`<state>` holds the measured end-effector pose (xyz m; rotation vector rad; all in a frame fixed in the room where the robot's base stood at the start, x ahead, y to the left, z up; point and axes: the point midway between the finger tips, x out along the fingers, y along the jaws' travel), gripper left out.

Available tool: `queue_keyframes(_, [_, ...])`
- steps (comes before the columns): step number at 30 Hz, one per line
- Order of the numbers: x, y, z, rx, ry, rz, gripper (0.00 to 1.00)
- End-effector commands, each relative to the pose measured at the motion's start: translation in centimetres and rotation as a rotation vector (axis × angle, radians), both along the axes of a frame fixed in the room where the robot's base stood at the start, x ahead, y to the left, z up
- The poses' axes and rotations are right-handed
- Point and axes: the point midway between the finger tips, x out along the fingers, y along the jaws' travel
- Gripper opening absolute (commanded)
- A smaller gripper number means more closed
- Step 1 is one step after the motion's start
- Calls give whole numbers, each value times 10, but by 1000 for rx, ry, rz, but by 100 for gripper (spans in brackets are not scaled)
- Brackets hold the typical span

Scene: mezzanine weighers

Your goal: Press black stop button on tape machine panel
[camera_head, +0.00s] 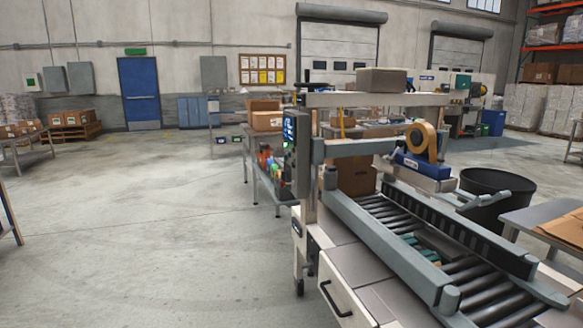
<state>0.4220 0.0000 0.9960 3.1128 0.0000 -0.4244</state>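The tape machine (330,230) stands at the right of the view, with a roller bed and a tan tape roll (423,141) on a blue tape head. Its control panel (297,140) is a grey upright box on the machine's left post, seen at a steep angle. A small lit screen (289,128) shows on its left-facing side, with small red and green spots lower down. The black stop button is too small to make out. My gripper is not in view.
Open concrete floor (140,230) lies to the left and in front of the machine. A grey side table (262,182) with coloured items stands behind the panel. A black bin (497,190) and a table with cardboard (565,228) stand at the right. A carton (357,175) sits inside the machine.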

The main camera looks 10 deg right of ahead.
Motion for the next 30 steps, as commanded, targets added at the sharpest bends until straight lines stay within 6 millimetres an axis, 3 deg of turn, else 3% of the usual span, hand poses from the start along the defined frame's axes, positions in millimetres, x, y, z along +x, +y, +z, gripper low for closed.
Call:
queue_keyframes(2, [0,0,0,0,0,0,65])
queue_keyframes(22, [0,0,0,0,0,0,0])
queue_keyframes(30, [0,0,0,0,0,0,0])
